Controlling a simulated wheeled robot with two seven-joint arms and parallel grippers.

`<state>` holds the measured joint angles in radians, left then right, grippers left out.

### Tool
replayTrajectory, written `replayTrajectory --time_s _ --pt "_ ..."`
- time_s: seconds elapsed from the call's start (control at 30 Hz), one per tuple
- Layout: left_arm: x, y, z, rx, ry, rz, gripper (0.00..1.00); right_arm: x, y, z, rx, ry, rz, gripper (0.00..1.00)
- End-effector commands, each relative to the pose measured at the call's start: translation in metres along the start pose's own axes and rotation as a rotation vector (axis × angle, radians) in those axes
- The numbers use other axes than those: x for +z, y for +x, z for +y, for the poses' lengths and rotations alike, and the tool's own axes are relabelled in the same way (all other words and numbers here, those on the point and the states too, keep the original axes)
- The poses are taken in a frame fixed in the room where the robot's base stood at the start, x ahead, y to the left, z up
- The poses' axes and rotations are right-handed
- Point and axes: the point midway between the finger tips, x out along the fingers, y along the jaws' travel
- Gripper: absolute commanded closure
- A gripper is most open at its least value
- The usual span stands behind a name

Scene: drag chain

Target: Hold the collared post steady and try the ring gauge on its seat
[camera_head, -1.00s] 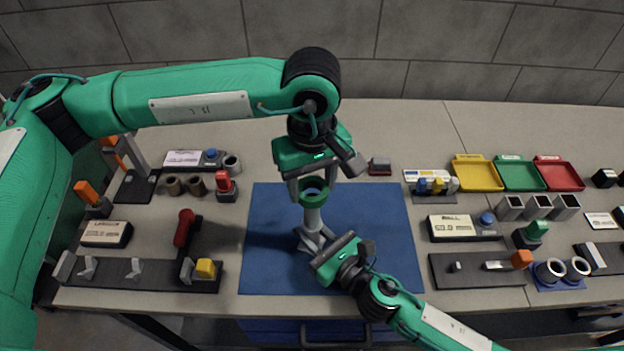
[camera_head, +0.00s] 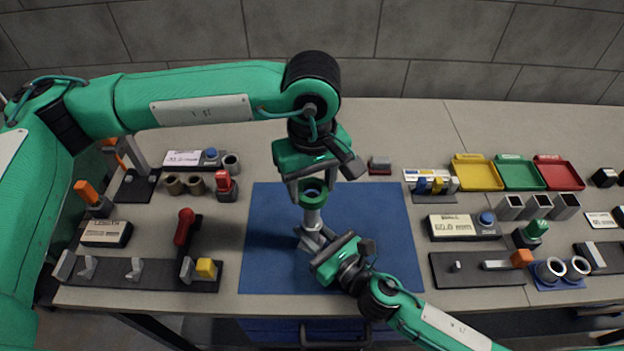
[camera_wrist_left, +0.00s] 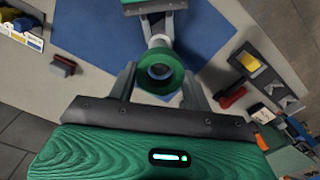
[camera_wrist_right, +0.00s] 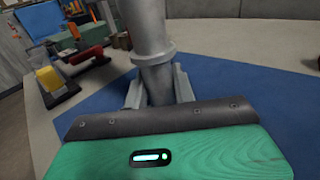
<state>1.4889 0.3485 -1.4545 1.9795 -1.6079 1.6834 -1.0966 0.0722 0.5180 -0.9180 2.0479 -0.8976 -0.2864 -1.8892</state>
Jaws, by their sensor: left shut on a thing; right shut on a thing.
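The green ring gauge (camera_head: 313,198) is at the post's top. My left gripper (camera_wrist_left: 158,80) is shut on the ring (camera_wrist_left: 162,70) from above, one finger on each side. The post shows beyond the ring; how deep it sits inside is unclear.
Fixtures with a red lever (camera_head: 184,227) and a yellow block (camera_head: 206,269) stand left of the mat. Yellow (camera_head: 476,173), green and red trays are at the back right. A dark fixture (camera_head: 478,270) lies right of the mat. Much of the mat is bare.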

Motion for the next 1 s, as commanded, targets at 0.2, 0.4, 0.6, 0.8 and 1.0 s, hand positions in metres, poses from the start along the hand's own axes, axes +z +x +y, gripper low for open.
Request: replayTrajectory --time_s 0.2,0.4,0.6,0.8,1.0 --pt "0.000 0.005 0.000 0.000 0.000 0.000 0.75 0.000 0.000 0.000 0.000 0.000 0.000 1.00" --pt "0.000 0.009 0.000 0.000 0.000 0.000 0.75 0.000 0.000 0.000 0.000 0.000 0.000 1.00" --pt "0.000 0.013 0.000 0.001 0.000 0.000 0.75 0.000 0.000 0.000 0.000 0.000 0.000 1.00" --pt "0.000 0.017 0.000 0.001 0.000 -0.001 0.75 0.000 0.000 0.000 0.000 0.000 0.000 1.00" --pt "0.000 0.020 0.000 0.001 0.000 -0.001 0.75 0.000 0.000 0.000 0.000 0.000 0.000 1.00"
